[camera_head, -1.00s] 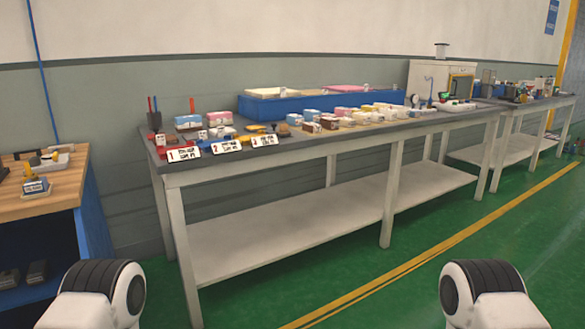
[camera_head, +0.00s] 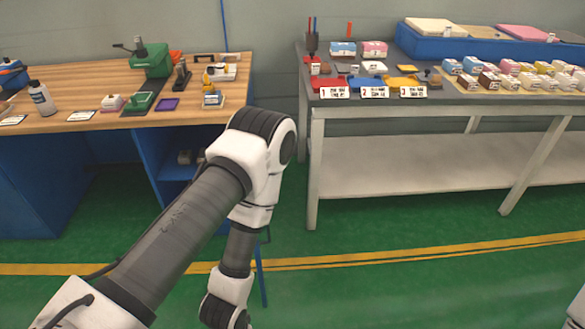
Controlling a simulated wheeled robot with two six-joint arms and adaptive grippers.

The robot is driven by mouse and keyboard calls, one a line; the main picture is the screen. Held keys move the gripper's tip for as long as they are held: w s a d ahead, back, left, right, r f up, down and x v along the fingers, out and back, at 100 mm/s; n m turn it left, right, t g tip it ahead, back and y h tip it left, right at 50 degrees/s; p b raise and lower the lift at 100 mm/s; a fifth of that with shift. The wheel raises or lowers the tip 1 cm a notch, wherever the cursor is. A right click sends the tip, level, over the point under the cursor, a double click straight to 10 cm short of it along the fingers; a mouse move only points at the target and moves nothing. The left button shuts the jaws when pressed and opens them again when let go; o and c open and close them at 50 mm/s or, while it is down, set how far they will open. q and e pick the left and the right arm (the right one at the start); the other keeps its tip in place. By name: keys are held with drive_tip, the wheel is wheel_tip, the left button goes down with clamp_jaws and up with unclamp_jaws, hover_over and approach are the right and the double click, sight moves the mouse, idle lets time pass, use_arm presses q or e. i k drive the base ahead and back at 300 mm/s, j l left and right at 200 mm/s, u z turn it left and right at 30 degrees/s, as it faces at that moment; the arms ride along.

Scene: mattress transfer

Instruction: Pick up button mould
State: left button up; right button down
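I cannot tell for certain which item is the button mould; the pieces are small. Candidates on the wooden workbench (camera_head: 110,122) at the left include a small pink and white block (camera_head: 111,102), a green block (camera_head: 139,102), a purple flat tray (camera_head: 167,104) and a small white and blue piece with a yellow part (camera_head: 212,98). My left arm reaches in from the bottom left, bends in front of the gap between the tables and hangs down. Its gripper lies below the picture. My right gripper is not in view.
The grey table (camera_head: 455,108) at the right holds a red tray (camera_head: 328,83), blue tray (camera_head: 369,81), yellow tray (camera_head: 401,81), several small boxes and a blue bin (camera_head: 480,47). The green floor in front is clear.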

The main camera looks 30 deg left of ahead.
sight(41, 98)
drive_tip(key=i+l+u, duration=0.3)
drive_tip(key=i+l, duration=0.25)
drive_tip(key=i+l+u, duration=0.35)
drive_tip(key=i+l, duration=0.15)
drive_tip(key=l, duration=0.15)
drive_tip(key=u, duration=1.4)
